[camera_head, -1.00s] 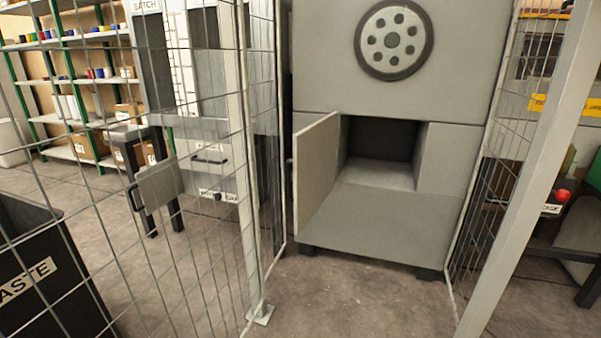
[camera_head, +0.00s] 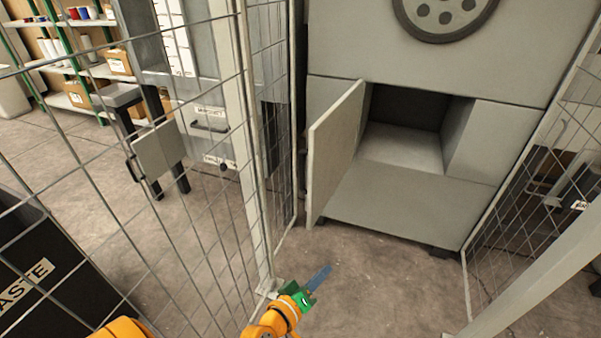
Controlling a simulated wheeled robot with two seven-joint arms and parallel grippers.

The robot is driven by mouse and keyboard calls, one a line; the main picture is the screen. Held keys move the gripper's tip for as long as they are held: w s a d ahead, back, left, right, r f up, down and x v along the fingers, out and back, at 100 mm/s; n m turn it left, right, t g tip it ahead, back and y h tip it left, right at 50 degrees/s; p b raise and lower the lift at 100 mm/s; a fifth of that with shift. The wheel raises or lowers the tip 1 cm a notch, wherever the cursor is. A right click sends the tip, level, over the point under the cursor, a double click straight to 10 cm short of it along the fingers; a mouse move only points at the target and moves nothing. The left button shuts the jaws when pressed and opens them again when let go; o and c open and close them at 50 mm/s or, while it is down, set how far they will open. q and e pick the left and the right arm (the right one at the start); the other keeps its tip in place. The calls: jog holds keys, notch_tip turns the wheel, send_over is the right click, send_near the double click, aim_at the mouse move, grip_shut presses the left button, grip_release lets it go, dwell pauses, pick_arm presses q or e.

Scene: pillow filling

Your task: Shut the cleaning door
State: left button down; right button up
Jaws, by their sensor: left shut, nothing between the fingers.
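The cleaning door (camera_head: 334,147) is a flat grey panel on the front of a large grey machine (camera_head: 420,200). It is hinged at the left of a dark square opening (camera_head: 404,125) and stands swung out towards me, wide open. The opening shows an empty grey recess. My left gripper (camera_head: 319,277) is at the bottom middle, green with a blue tip, shut and empty. It is in front of the door and lower in the picture, apart from it. My right gripper is not in view.
A wire mesh fence with a pale post (camera_head: 246,150) stands left of the machine. Another fence (camera_head: 535,180) and slanted post stand at the right. A black waste bin (camera_head: 50,280) is at lower left. The floor between the fences is clear.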

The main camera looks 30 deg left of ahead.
pick_arm(q)
jog(key=w+a+r+n+t+y+p, duration=0.15)
jog(key=a+r+n+y+p, duration=0.35)
jog(key=a+r+n+y, duration=0.65)
jog(key=w+a+r+n+h+b, duration=0.25)
jog(key=w+a, duration=0.25)
jog(key=w, duration=0.4)
jog(key=shift+w+d+r+m+g+b, duration=0.15)
jog(key=shift+w+d+r+m, duration=0.1)
jog(key=shift+d, duration=0.65)
jog(key=shift+w+d+r+m+g+b, duration=0.15)
jog(key=shift+d+m, duration=0.1)
jog(key=shift+d, duration=0.65)
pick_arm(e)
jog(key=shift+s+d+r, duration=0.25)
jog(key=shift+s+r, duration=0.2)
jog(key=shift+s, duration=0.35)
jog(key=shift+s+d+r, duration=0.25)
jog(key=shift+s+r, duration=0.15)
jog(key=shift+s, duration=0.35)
pick_arm(q)
jog(key=shift+s+f, duration=0.1)
